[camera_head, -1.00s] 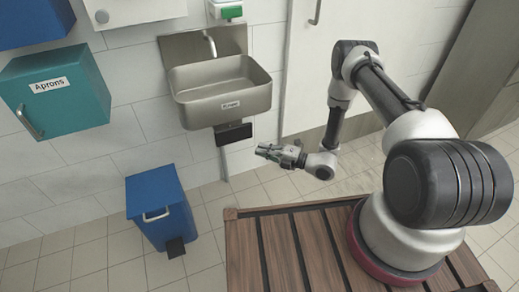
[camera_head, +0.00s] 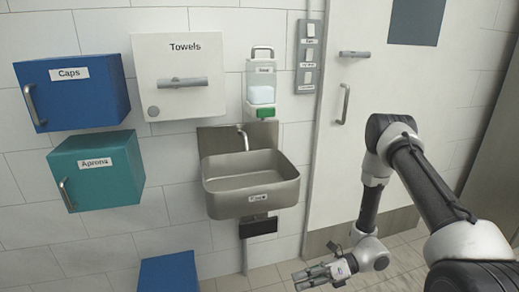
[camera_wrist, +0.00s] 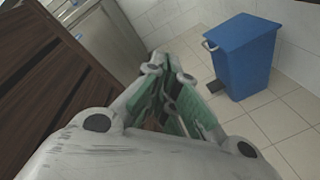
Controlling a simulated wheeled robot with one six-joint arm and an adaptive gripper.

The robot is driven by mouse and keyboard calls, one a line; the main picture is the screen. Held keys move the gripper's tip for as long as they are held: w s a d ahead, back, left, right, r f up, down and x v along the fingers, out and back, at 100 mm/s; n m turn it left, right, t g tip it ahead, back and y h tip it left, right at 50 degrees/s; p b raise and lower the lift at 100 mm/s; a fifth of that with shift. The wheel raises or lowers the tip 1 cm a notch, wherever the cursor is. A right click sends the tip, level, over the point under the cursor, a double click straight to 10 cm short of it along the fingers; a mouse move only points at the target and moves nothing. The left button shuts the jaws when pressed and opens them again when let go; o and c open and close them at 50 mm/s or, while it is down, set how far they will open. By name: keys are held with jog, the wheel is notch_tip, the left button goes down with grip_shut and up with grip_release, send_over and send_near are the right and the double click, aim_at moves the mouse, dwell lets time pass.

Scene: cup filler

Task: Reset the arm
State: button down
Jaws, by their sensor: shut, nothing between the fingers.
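My gripper (camera_head: 316,276) shows in the head view at the bottom, below and to the right of the sink. The arm is bent, with the wrist low in front of the white door. In the wrist view, my gripper (camera_wrist: 168,85) has its fingers together, with nothing held between them. It is apart from every other object. My arm's base is out of the head view.
A steel sink (camera_head: 250,190) hangs on the wall, with a soap dispenser (camera_head: 262,85) above. Caps (camera_head: 75,92), Aprons (camera_head: 97,178) and Towels (camera_head: 180,105) boxes are at left. A blue bin (camera_wrist: 243,58) stands on the tiled floor. A door (camera_head: 375,110) is at right.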

jog(key=s+d+r+n+g+h, duration=0.1)
jog(key=s+d+r+n+h, duration=0.35)
jog(key=d+r+n, duration=0.75)
jog(key=s+d+r+n+h, duration=0.2)
jog(key=d+r+n+h, duration=0.7)
jog(key=r, duration=0.4)
jog(key=s+d+r+n+t+h, duration=0.1)
jog(key=r+t, duration=0.3)
jog(key=r, duration=0.4)
jog(key=s+d+r+n+t+h, duration=0.1)
jog(key=s+r+n+t, duration=0.1)
jog(key=r, duration=0.6)
jog(key=shift+s+d+r+n+t, duration=0.35)
jog(key=shift+s+t, duration=0.4)
jog(key=shift+t, duration=0.45)
jog(key=shift+f, duration=0.1)
